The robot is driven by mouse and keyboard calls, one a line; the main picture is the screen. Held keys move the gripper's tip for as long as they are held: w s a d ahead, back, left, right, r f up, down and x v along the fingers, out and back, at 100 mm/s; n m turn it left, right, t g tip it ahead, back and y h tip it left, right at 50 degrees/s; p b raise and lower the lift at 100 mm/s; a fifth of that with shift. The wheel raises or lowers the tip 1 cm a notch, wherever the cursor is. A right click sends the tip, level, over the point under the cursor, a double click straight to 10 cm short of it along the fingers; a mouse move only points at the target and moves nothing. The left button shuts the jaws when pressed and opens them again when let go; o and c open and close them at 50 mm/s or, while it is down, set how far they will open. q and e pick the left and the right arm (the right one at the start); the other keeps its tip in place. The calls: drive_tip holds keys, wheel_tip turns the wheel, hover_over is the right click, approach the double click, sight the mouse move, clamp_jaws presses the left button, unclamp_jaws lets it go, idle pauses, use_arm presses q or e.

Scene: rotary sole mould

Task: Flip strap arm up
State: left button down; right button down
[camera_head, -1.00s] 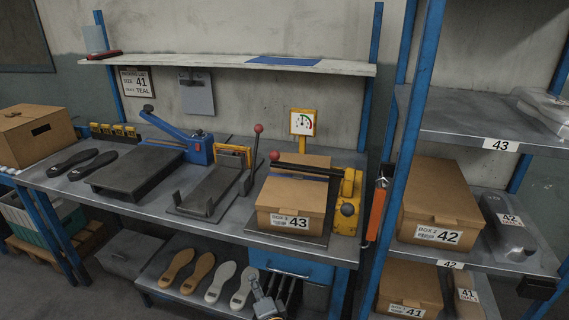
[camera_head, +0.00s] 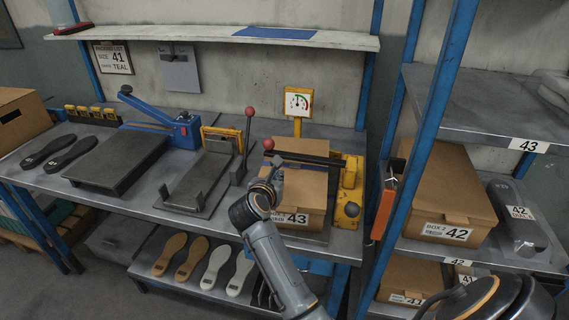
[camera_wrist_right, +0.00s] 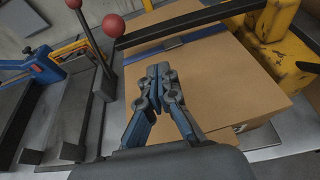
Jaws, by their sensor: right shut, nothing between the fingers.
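The strap arm (camera_head: 308,158) is a black bar with a red knob (camera_head: 268,143) at its left end. It lies down, roughly level, across the top of a cardboard box marked 43 (camera_head: 305,187), and joins a yellow strapping unit (camera_head: 350,188) on the right. My right gripper (camera_head: 274,168) is over the box's left part, near the knob end. In the right wrist view the shut, empty fingertips (camera_wrist_right: 160,70) appear just short of the bar (camera_wrist_right: 180,28) and below right of the red knob (camera_wrist_right: 113,25). No contact with the bar shows. My left gripper is out of view.
An upright lever (camera_head: 249,130) with another red knob stands just left of the box, beside a dark metal fixture (camera_head: 190,190). A yellow dial gauge (camera_head: 298,103) stands behind. A blue shelf post (camera_head: 432,110) rises at right. Shoe soles (camera_head: 203,262) lie on the lower shelf.

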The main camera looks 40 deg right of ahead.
sight(285, 172)
drive_tip(key=shift+s, duration=0.1)
drive_tip(key=p+x, duration=0.1)
drive_tip(key=x, duration=0.8)
drive_tip(key=shift+p, duration=0.35)
drive_tip(key=shift+w+d+f, duration=0.15)
drive_tip(key=shift+w+d, duration=0.25)
drive_tip(key=shift+w, duration=0.15)
